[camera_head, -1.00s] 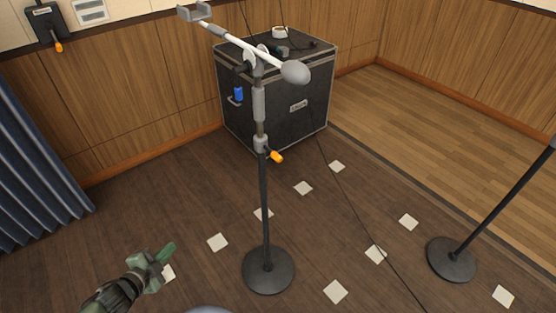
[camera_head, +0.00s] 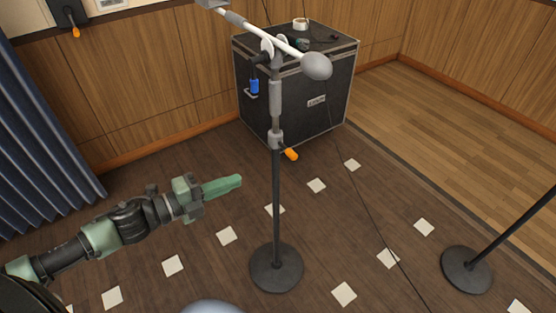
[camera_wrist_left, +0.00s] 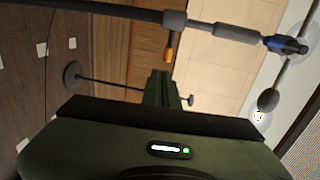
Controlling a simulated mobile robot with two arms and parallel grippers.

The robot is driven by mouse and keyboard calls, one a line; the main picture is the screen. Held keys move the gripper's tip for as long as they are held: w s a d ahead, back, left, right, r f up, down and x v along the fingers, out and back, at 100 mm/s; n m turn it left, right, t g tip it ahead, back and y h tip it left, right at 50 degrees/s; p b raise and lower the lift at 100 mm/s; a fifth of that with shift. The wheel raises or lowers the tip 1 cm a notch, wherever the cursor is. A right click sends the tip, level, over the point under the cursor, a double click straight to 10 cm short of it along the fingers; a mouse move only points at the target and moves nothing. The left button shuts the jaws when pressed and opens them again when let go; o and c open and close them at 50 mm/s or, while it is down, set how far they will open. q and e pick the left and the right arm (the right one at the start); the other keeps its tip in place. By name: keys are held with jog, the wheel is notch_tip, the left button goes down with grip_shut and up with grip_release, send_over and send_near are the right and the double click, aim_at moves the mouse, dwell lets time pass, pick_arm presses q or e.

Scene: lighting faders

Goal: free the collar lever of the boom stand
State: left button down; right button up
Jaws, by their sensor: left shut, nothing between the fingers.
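The boom stand (camera_head: 276,200) stands upright on a round dark base, with a pale boom across its top. Its grey collar (camera_head: 276,140) carries an orange lever (camera_head: 290,154) that points right and slightly down. My left gripper (camera_head: 238,181) has green fingers shut together and empty. It appears left of the pole and lower than the lever, apart from both. In the left wrist view the pole runs sideways along the top, with the collar (camera_wrist_left: 174,20) and orange lever (camera_wrist_left: 169,50) beyond my shut fingers (camera_wrist_left: 162,88). My right gripper is out of view.
A black equipment case (camera_head: 295,100) stands behind the boom stand with small items on top. A second stand's base (camera_head: 467,268) is at the right. A cable crosses the floor. A blue curtain (camera_head: 40,150) hangs at the left. White squares mark the open floor.

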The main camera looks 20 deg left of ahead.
aim_at(287, 150)
pick_arm(q)
jog(key=r+p+x, duration=0.1)
jog(key=p+x, duration=0.1)
jog(key=x, duration=1.1)
jog(key=shift+w+d+p, duration=0.2)
jog(key=shift+w+p, duration=0.15)
jog(key=shift+w, duration=0.05)
jog(key=shift+d+r, duration=0.1)
jog(key=shift+r, duration=0.1)
